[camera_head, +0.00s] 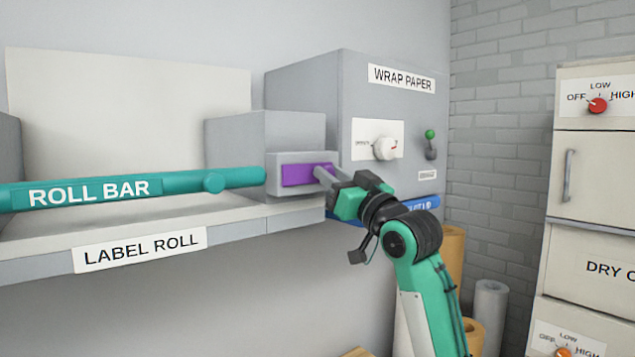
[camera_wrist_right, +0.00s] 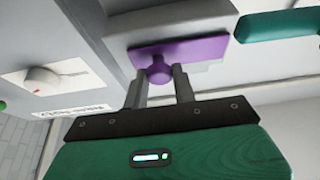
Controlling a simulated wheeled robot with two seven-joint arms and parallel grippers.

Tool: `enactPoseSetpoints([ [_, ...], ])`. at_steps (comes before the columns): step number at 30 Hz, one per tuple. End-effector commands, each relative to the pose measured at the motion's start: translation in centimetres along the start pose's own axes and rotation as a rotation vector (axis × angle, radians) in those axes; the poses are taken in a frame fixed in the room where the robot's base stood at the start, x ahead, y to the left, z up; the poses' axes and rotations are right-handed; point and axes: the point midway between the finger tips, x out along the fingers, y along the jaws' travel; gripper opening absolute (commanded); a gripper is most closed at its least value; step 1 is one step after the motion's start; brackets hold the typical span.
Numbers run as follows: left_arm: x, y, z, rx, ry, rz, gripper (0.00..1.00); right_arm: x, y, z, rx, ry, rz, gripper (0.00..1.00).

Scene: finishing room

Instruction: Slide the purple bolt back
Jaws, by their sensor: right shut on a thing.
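The purple bolt (camera_head: 300,175) is a flat purple plate on the front of a small grey block at the right end of the teal roll bar (camera_head: 120,190). In the right wrist view the bolt (camera_wrist_right: 195,47) shows a round purple knob (camera_wrist_right: 159,72) on its face. My right gripper (camera_head: 326,175) is at the bolt's right part in the head view. Its two fingers (camera_wrist_right: 158,85) stand on either side of the knob and are shut on it. My left gripper is not in view.
A grey wrap paper machine (camera_head: 300,90) with a white dial (camera_head: 385,148) and a green-tipped lever (camera_head: 430,143) stands behind my right gripper. The label roll shelf (camera_head: 45,240) runs to the left. A dryer cabinet (camera_head: 595,190) stands at the right, with paper rolls (camera_head: 488,310) below.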

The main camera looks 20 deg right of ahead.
Motion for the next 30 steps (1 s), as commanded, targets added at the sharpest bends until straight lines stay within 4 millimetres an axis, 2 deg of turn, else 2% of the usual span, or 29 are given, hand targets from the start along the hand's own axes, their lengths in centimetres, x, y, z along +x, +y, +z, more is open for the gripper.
enactPoseSetpoints([
  [4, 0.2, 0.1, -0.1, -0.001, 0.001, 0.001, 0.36, 0.0, 0.9, 0.0, 0.001, 0.001, 0.001, 0.00],
  [12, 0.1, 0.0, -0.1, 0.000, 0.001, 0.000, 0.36, 0.0, 1.0, -0.1, 0.001, 0.002, 0.002, 0.00],
  [13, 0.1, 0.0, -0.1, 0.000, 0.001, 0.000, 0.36, 0.0, 1.0, -0.1, 0.001, 0.002, 0.003, 0.33],
  [15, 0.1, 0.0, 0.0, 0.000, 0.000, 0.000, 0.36, 0.0, 1.0, -0.1, 0.001, 0.002, 0.003, 0.46],
  [25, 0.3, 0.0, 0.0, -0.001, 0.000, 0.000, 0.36, -0.2, 0.8, 0.1, 0.001, 0.001, 0.000, 0.47],
  [30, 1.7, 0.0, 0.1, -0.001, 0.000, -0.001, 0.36, -2.2, 0.9, 0.4, 0.000, 0.002, 0.000, 0.47],
])
